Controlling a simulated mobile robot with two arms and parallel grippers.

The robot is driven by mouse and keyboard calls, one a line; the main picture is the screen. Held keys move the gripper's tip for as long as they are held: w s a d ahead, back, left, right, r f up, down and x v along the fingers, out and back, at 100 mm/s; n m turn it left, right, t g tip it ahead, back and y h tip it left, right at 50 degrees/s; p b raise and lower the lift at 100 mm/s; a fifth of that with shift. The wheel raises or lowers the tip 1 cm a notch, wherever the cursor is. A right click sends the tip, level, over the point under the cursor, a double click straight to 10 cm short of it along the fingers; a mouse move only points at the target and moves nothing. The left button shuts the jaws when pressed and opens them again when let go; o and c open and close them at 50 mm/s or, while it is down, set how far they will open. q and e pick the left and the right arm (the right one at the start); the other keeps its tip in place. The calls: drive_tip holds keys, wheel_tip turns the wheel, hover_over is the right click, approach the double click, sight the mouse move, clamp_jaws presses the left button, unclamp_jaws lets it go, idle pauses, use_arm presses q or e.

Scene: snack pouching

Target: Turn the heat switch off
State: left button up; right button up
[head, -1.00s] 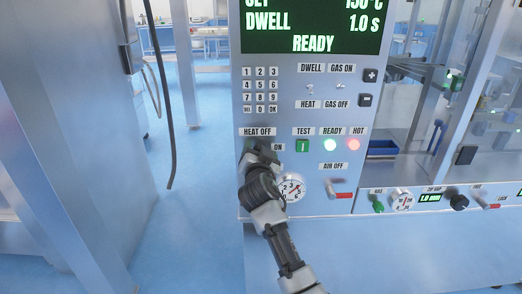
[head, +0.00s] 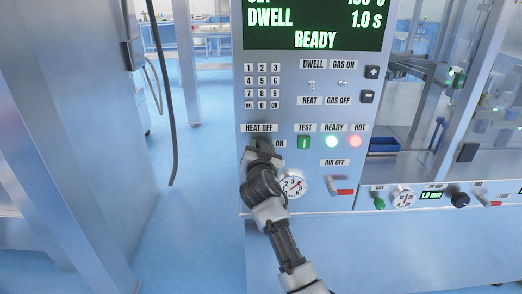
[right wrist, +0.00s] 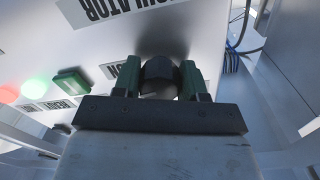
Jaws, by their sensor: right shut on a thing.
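The heat switch is a dark round knob on the grey control panel, under the HEAT OFF label (head: 258,127) and left of the ON label (head: 280,143). My right gripper (head: 260,151) is at the switch and hides most of it in the head view. In the right wrist view, the knob (right wrist: 160,69) sits between the two green fingers, and my right gripper is shut on it. Which way the knob points cannot be told. My left gripper is not in view.
The display (head: 315,22) reads READY. The green READY lamp (head: 331,142) and red HOT lamp (head: 355,142) are lit. A green TEST button (head: 304,142) is right of the switch, a gauge (head: 293,184) below it, and a red AIR lever (head: 343,191) lower right.

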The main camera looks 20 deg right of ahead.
drive_tip(key=n, duration=0.3)
drive_tip(key=shift+n, duration=0.3)
drive_tip(key=n+p, duration=0.1)
drive_tip(key=n, duration=0.3)
drive_tip(key=shift+d+r+n, duration=0.1)
drive_tip(key=shift+r+n, duration=0.05)
drive_tip(key=shift+n, duration=0.15)
drive_tip(key=n+p, duration=0.1)
drive_tip(key=n, duration=0.3)
drive_tip(key=shift+n+p, duration=0.3)
drive_tip(key=shift+n+y+p, duration=0.3)
drive_tip(key=shift+n+p, duration=0.35)
drive_tip(key=shift+n, duration=1.35)
drive_tip(key=o, duration=0.9)
drive_tip(key=v, duration=0.7)
drive_tip(key=b+v, duration=0.1)
drive_tip(key=v, duration=0.2)
drive_tip(key=shift+s+f, duration=0.3)
drive_tip(key=shift+s, duration=0.1)
